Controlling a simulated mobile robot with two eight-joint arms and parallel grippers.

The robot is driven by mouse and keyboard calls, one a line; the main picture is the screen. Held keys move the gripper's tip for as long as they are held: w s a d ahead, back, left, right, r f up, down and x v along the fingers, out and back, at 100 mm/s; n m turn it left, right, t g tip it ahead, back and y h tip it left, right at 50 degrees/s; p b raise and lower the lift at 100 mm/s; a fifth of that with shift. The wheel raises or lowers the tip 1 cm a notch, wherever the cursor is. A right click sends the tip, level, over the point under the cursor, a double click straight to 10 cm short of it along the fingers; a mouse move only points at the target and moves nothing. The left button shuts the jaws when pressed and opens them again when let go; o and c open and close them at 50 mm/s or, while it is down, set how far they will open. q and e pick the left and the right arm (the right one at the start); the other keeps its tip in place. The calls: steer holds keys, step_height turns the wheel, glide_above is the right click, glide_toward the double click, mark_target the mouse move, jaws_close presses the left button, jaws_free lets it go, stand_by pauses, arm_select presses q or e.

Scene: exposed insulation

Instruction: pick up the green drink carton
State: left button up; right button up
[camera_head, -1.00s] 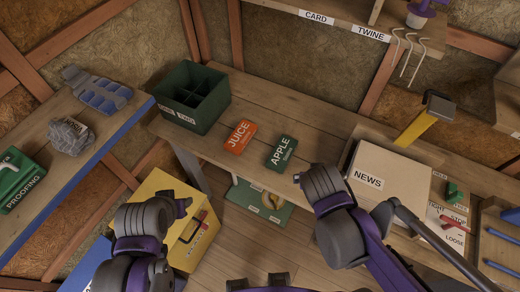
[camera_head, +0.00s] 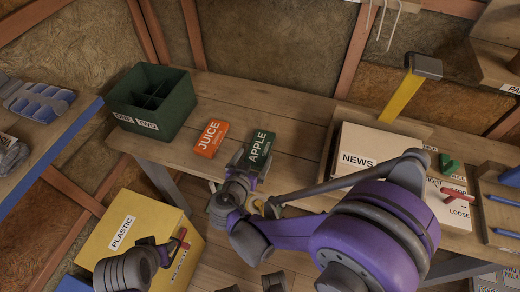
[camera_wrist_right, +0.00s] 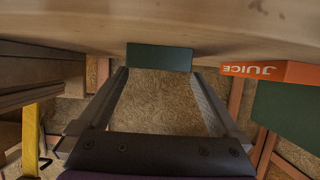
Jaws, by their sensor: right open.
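In the right wrist view the carton (camera_wrist_right: 159,57) shows as a dark green block between the tips of the open fingers (camera_wrist_right: 160,80). I cannot tell whether the fingers touch it. My right forearm covers part of the bench front.
A divided green crate (camera_head: 170,122) is farther left. A NEWS box (camera_head: 375,150) is to the right. A yellow PLASTIC bin (camera_head: 125,232) stands below at left.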

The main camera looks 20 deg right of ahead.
mark_target(260, 147)
steer(key=x, duration=0.6)
steer(key=shift+d+r, duration=0.15)
steer(key=shift+r, duration=0.2)
steer(key=c, duration=1.1)
